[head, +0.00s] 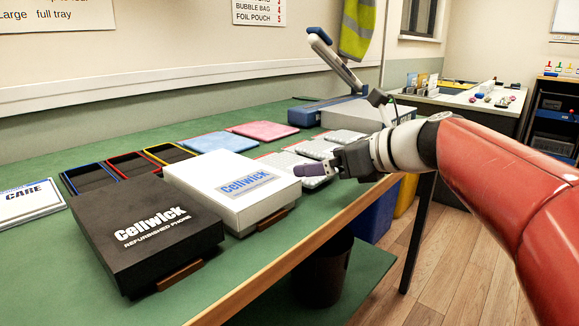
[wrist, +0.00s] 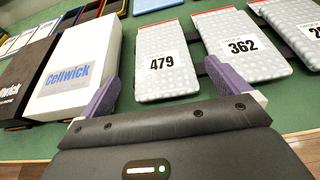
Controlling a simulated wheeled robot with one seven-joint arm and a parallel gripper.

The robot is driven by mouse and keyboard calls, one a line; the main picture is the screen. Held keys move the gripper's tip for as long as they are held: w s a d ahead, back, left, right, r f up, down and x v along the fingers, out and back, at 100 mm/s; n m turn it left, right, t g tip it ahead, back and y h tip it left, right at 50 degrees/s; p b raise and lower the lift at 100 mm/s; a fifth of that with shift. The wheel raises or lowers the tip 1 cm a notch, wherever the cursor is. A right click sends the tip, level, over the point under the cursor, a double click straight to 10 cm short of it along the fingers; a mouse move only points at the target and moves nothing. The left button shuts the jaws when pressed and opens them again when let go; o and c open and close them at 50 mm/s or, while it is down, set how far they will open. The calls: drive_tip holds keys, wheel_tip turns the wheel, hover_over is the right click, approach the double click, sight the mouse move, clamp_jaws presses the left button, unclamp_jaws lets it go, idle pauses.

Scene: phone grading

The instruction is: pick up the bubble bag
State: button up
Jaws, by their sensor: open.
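Several grey, bubble-textured bubble bags lie flat in a row on the green bench. In the wrist view one bag (wrist: 166,75) is labelled 479, a second bag (wrist: 241,48) is labelled 362, and a third (wrist: 296,28) is cut off at the right edge. In the head view the row (head: 280,158) lies right of the white box, partly hidden by my gripper. My gripper (head: 302,170), with purple fingers, is open and empty above the front end of the row. In the wrist view its fingers (wrist: 163,72) appear either side of bag 479, apart from it.
A white Cellwick box (head: 235,188) stands close left of the bags, with a black Cellwick box (head: 145,235) beyond it. Blue (head: 217,141) and pink (head: 262,131) pouches lie behind. A blue-based device (head: 330,108) stands at the back. The bench's wooden front edge (head: 330,225) is near.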

drive_tip(key=x, duration=0.6)
drive_tip(key=shift+w+f, duration=0.1)
drive_tip(key=shift+f, duration=0.1)
drive_tip(key=shift+c, duration=0.3)
drive_tip(key=c, duration=0.9)
drive_tip(key=shift+c, duration=0.2)
drive_tip(key=shift+r, duration=0.1)
wheel_tip(320, 180, up, 20)
drive_tip(key=p, duration=0.4)
